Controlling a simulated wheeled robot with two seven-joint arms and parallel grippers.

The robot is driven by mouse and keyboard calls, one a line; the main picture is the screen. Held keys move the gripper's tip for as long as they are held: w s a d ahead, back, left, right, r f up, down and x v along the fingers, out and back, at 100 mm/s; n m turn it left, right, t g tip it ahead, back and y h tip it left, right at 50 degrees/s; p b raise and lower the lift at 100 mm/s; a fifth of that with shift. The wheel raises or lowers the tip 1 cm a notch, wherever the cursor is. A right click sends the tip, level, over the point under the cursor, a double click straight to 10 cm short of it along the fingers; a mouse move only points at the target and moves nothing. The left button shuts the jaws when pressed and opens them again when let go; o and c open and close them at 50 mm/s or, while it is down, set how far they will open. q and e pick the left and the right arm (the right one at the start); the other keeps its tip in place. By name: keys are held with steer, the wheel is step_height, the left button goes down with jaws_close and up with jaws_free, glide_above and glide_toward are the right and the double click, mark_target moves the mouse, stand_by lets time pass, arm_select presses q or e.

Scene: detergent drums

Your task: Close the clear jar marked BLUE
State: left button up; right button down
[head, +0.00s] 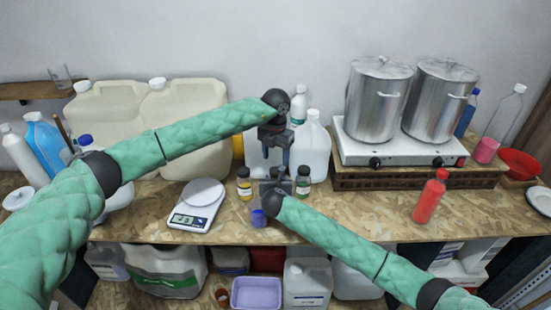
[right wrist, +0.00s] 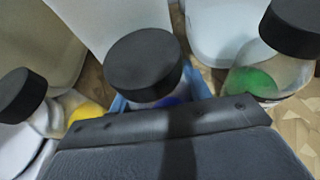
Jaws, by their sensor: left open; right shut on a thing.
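The clear jar with blue contents (right wrist: 155,100) is at the centre of the right wrist view, with a black lid (right wrist: 143,66) on its mouth. I cannot tell whether the lid is tight. My right gripper (head: 277,184) is shut around this jar's body; its blue fingers show beside the jar in the right wrist view. In the head view the gripper mostly hides the jar. My left gripper (head: 275,155) is open and empty, fingers pointing down, above the jar and apart from it. The jar's label is not readable.
A yellow-filled jar (head: 244,187) stands left of the held jar, and a green-filled jar (head: 303,183) right. A scale (head: 198,207) stands left, a white jug (head: 315,150) behind. The bench's right front is fairly clear around a red bottle (head: 430,198).

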mark_target(276, 167)
arm_select(q)
steer(key=shift+r+n, duration=0.7)
steer(key=shift+r, duration=0.5)
steer(key=shift+f, duration=4)
steer(key=shift+c, duration=0.2)
steer(key=c, duration=1)
steer(key=o, duration=1.1)
steer(key=shift+r, duration=0.1)
